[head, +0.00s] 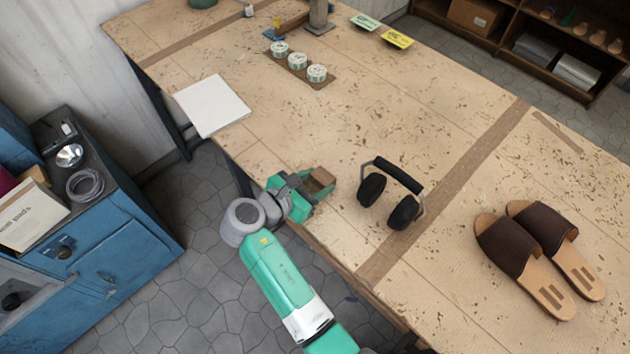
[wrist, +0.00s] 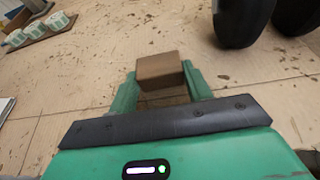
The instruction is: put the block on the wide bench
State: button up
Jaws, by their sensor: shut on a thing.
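The block is a small brown box (head: 319,178), held between the fingers of my gripper (head: 318,186) near the front edge of the wide bench (head: 400,120). In the wrist view the block (wrist: 160,68) sits between the two green fingers of my gripper (wrist: 164,88), which are shut on it. The bench has a pale, scuffed wooden top with darker strips across it. The block is over the bench top; I cannot tell whether its underside touches the wood.
Black headphones (head: 397,178) lie just right of my gripper. Brown sandals (head: 512,244) are farther right. A white sheet or board (head: 212,105) lies at the left edge, and a tray of round tins (head: 297,64) behind. Bare bench top lies beyond the block. A blue cabinet (head: 120,250) stands left.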

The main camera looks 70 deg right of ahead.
jog(key=o, duration=1)
jog(key=shift+c, duration=0.2)
jog(key=p+v, duration=0.2)
jog(key=v, duration=1)
